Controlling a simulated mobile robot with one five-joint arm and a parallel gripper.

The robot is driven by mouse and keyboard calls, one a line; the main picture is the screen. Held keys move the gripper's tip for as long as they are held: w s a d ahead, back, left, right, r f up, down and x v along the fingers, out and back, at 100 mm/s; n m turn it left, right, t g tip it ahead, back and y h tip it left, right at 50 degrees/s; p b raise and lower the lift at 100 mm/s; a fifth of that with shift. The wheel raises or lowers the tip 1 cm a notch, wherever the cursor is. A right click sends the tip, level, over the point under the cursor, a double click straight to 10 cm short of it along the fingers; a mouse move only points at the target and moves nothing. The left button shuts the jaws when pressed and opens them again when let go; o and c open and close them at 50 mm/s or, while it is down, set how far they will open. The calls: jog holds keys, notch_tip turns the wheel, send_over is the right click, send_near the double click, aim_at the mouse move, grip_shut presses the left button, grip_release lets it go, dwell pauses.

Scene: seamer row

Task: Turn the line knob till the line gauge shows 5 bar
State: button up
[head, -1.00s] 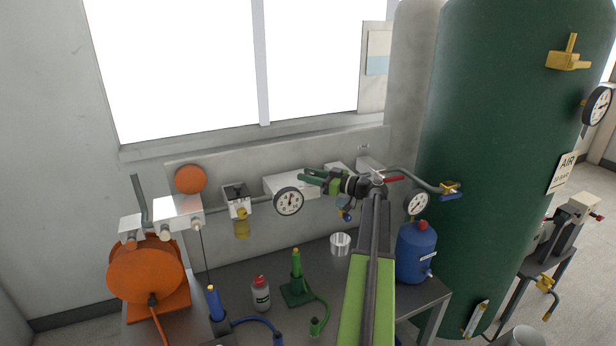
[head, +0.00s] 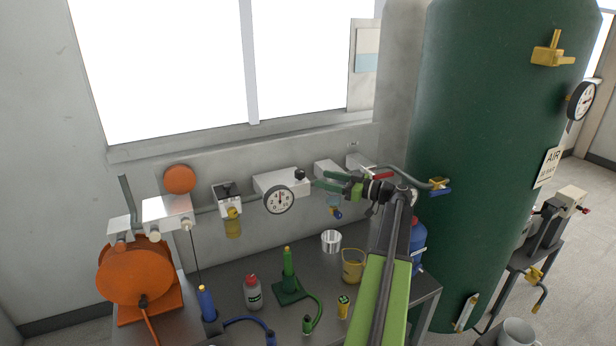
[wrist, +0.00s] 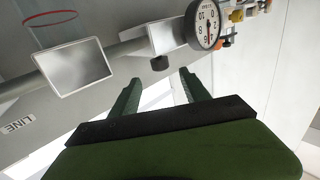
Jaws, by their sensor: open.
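The line knob (head: 300,174) is a small black knob on the front right of a pale box on the wall pipe. The line gauge (head: 279,200) is a round white dial beside it, to its lower left. Its needle points roughly upward, but the exact reading is too small to tell. My gripper (head: 319,180) is open and empty, just right of the knob and pointing at it. In the wrist view the knob (wrist: 159,63) lies just beyond the fingertips (wrist: 160,77), roughly centred between them and apparently untouched. The gauge (wrist: 207,24) shows upside down there.
A lubricator with a yellow bowl (head: 232,222) hangs left of the gauge. Blue-handled valves and a red handle (head: 383,175) lie close to my arm. A green tank (head: 490,150) stands right.

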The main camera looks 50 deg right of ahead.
jog(key=v, duration=0.6)
jog(key=shift+s, duration=0.35)
jog(key=shift+d, duration=0.1)
jog(key=m+h, duration=0.5)
jog(key=h, duration=0.3)
send_near(303, 175)
jog(key=shift+t, duration=0.3)
jog(key=w, duration=0.4)
jog(key=w+d, duration=0.1)
jog(key=w, duration=0.2)
jog(key=w+d, duration=0.1)
jog(key=w, duration=0.3)
jog(key=shift+w+f, duration=0.35)
jog(key=shift+w, duration=0.05)
